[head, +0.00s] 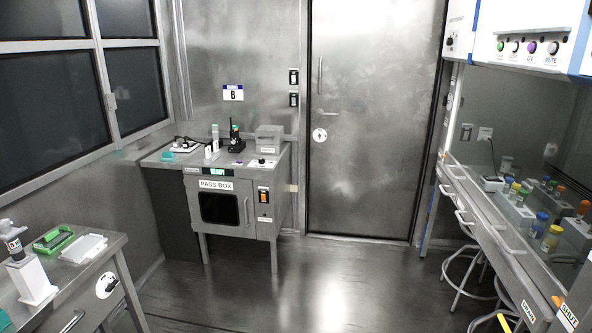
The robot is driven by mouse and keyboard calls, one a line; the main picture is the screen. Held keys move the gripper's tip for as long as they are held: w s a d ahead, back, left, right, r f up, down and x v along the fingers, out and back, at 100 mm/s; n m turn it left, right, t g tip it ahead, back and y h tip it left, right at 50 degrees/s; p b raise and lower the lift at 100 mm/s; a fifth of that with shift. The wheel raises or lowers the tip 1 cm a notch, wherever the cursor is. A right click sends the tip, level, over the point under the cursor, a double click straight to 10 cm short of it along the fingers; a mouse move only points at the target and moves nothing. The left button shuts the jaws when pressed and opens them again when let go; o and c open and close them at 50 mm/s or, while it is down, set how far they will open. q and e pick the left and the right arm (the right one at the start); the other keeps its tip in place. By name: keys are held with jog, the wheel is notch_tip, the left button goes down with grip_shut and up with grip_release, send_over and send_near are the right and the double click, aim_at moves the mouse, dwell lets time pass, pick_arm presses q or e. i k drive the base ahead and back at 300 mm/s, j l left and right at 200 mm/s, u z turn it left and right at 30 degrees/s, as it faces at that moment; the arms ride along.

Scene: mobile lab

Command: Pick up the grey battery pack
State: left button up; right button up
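I cannot pick out the grey battery pack for certain. A small grey box (269,138) stands at the back right of the pass box counter; its label is too small to read. A black handheld device (235,139) with an antenna stands upright in a dark base to the left of it. Small white and grey upright items (212,148) stand nearer the front. Neither of my grippers is in view.
The pass box (217,208) stands against the back wall, left of a closed metal door (362,120). A bench (85,262) with a green tray (53,240) is at left. A bench with colored-cap bottles (551,238) and stools (468,272) is at right. The middle floor is clear.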

aim_at(216, 136)
jog(key=i+j+u, duration=0.1)
jog(key=i, duration=0.55)
jog(key=i+j+u, duration=0.1)
jog(key=i, duration=0.55)
jog(key=i+j+u, duration=0.1)
jog(key=i+j, duration=0.55)
jog(key=j, duration=0.15)
